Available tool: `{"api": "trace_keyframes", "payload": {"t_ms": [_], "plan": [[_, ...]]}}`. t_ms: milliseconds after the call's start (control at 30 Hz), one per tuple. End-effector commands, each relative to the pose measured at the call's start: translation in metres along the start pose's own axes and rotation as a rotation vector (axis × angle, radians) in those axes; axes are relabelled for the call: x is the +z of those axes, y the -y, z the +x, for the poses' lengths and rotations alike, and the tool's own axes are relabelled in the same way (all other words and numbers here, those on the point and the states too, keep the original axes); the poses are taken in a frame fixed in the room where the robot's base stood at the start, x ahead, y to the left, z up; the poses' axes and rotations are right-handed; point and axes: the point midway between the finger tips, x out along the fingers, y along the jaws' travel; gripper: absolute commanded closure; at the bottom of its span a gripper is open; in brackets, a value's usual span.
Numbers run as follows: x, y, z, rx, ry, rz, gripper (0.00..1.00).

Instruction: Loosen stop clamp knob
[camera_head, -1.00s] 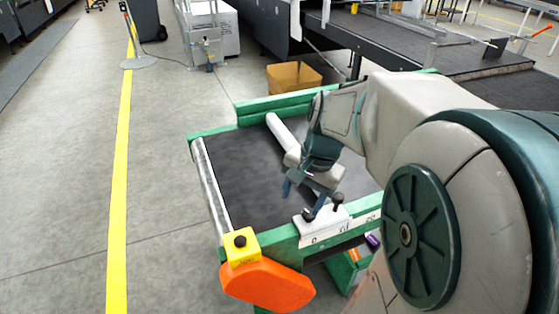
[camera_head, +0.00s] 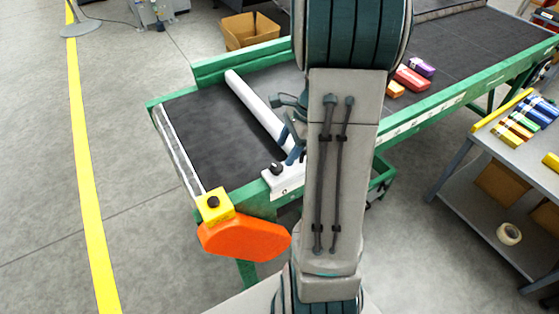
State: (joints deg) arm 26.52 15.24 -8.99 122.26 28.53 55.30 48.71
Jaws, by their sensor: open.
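The white stop bar (camera_head: 255,108) lies across the dark conveyor belt. At its near end a white clamp block (camera_head: 284,184) sits on the green side rail. A black knob (camera_head: 277,168) shows on the left part of this block. The block's right part is hidden behind my arm. My gripper (camera_head: 292,150) is just above and right of this knob, pointing down near the block. It is open, partly covered by my arm, and I cannot tell whether it touches anything.
A yellow box with a black button (camera_head: 214,204) and an orange guard (camera_head: 243,240) are at the near left conveyor corner. Small cartons (camera_head: 411,79) lie on the belt at right. A side table (camera_head: 510,150) holds coloured boxes.

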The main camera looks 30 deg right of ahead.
Motion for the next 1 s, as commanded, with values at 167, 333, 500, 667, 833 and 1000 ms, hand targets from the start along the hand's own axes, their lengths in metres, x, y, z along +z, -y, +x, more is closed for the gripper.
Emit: {"api": "trace_keyframes", "payload": {"t_ms": [167, 333, 500, 667, 833, 1000], "plan": [[0.000, -0.001, 0.034, 0.004, 0.000, 0.000, 0.43], [0.000, 0.000, 0.053, 0.002, 0.000, -0.001, 0.43], [0.000, 0.000, 0.059, -0.001, -0.001, -0.002, 0.43], [0.000, 0.000, 0.059, -0.001, -0.001, -0.002, 0.43], [0.000, 0.000, 0.059, -0.001, -0.001, -0.002, 0.73], [0.000, 0.000, 0.059, -0.001, -0.001, -0.002, 0.87]]}}
